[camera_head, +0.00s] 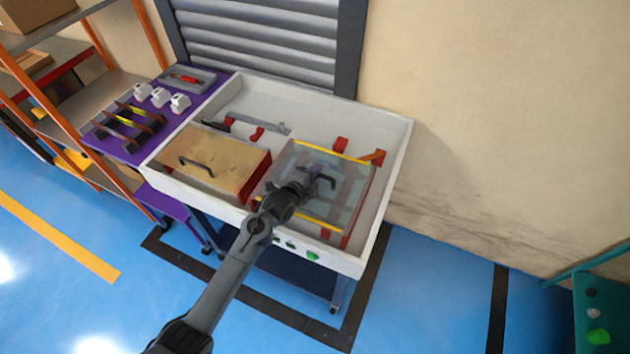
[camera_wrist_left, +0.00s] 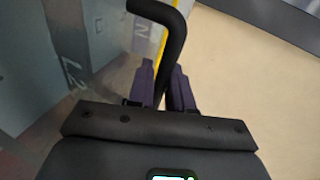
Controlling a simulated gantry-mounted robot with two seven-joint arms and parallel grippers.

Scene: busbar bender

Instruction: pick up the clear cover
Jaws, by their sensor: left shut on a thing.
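The clear cover (camera_head: 346,196) is a see-through panel with yellow edges, over the red-framed right part of the white tray-like bench. A black bar handle (camera_head: 329,181) stands on it. My left gripper (camera_head: 312,171) is at this handle. In the left wrist view, the purple-grey fingers (camera_wrist_left: 166,85) are shut on the handle (camera_wrist_left: 175,38), and the clear panel (camera_wrist_left: 75,55) with faint markings lies at the left. I cannot tell whether the cover is raised off its frame. My right gripper is not in view.
A wooden-topped lid (camera_head: 222,160) with a black handle sits left of the cover. The white bench wall (camera_head: 392,180) surrounds both. A purple table (camera_head: 122,152) with racked bars and white pieces stands at the left. A grey shutter and beige wall are behind.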

